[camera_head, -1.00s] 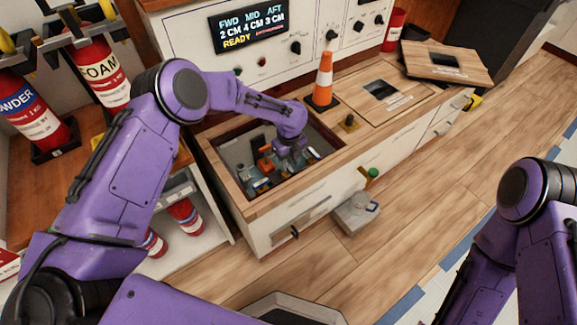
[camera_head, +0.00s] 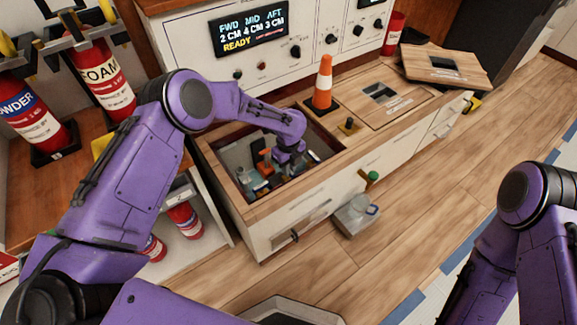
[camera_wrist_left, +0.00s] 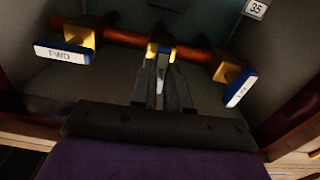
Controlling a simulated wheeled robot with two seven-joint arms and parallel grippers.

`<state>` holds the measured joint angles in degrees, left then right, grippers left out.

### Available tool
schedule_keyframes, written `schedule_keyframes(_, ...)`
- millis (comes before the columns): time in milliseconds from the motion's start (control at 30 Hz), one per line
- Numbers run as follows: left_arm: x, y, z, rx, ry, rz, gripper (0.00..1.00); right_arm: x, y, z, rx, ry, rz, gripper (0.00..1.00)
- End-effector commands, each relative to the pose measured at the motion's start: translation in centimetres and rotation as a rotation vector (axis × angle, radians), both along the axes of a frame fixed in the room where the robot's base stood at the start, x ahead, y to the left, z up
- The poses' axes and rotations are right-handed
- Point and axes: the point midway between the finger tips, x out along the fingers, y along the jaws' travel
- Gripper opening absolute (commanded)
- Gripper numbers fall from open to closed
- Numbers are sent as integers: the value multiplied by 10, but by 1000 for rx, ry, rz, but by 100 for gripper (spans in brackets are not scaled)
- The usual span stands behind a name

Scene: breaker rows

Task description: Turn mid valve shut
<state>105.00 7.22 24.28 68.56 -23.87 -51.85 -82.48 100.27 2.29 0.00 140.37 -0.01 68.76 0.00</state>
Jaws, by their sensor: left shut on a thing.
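My left gripper (camera_head: 289,160) reaches down into an open compartment in the wooden counter (camera_head: 222,185). In the left wrist view its fingers (camera_wrist_left: 163,88) are shut around the mid valve's handle (camera_wrist_left: 161,60). Only the blue and white part of this handle shows between the fingers. The mid valve sits on a copper-brown pipe (camera_wrist_left: 130,40). The FWD valve handle (camera_wrist_left: 62,53), white and blue on a brass body, is on the left of the pipe. Another similar handle (camera_wrist_left: 241,88) is tilted on the right. My right gripper is out of view; only its arm shows.
An orange cone (camera_head: 323,82) stands on the counter behind the compartment. A display panel (camera_head: 249,30) reads FWD 2 CM, MID 4 CM, AFT 3 CM, READY. A removed wooden lid (camera_head: 430,62) lies at the back right.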

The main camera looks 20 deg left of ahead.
Motion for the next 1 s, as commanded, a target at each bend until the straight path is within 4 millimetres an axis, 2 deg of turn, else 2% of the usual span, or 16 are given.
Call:
schedule_keyframes(400,0,-1,2,0,1,324,0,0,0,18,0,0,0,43)
schedule_keyframes(1000,0,-1,1,-1,0,895,0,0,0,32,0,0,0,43)
